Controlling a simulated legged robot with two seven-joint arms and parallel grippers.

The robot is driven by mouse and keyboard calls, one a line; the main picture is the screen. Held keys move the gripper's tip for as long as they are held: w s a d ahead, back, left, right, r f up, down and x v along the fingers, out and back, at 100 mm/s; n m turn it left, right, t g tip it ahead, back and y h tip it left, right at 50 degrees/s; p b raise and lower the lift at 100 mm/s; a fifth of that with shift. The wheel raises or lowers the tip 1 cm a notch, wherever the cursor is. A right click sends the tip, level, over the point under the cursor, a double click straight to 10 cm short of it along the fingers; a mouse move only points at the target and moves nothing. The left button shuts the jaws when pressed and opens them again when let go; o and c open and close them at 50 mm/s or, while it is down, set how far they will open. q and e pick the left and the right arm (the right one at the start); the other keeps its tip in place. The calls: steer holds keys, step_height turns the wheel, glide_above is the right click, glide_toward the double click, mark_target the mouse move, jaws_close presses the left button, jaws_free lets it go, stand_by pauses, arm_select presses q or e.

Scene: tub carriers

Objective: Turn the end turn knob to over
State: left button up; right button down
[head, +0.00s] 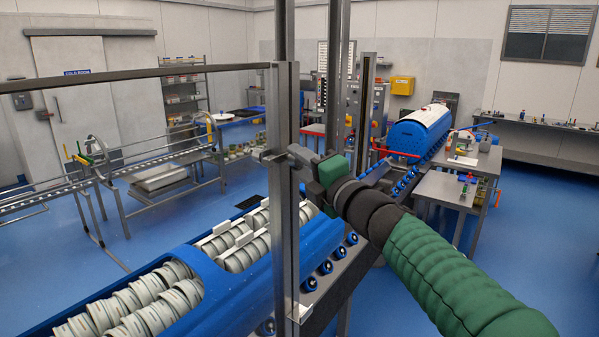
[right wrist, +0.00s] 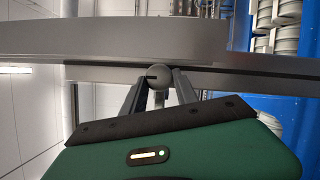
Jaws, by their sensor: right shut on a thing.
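The end turn knob (right wrist: 157,74) is a small round grey knob with a dark slot, on a grey metal bar. It shows in the right wrist view, between my fingertips. My right gripper (head: 292,153) reaches in from the right in the head view, its fingers at the grey upright post (head: 287,220). It also shows in the right wrist view (right wrist: 158,83), shut on the knob. In the head view the knob is too small and too covered to make out clearly. My left gripper is not in view.
A long blue tub carrier (head: 232,292) with stacks of pale tubs lies below the post. A clear panel with a dark top rail (head: 140,73) stands at left. Another blue carrier (head: 421,131) sits farther back. A grey table (head: 445,188) stands at right; blue floor is free there.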

steer(key=shift+w+f, duration=0.1)
steer(key=shift+f, duration=0.35)
steer(key=c, duration=1.3)
jaws_free()
steer(key=shift+o, duration=0.3)
steer(key=shift+d+r, duration=0.1)
steer(key=shift+r, duration=0.2)
steer(key=shift+s+d+f, duration=0.1)
steer(key=shift+s+d, duration=0.15)
steer(key=shift+s, duration=0.15)
steer(key=b+v, duration=0.3)
steer(key=v, duration=1.3)
steer(key=shift+b, duration=0.35)
steer(key=shift+w+f, duration=0.1)
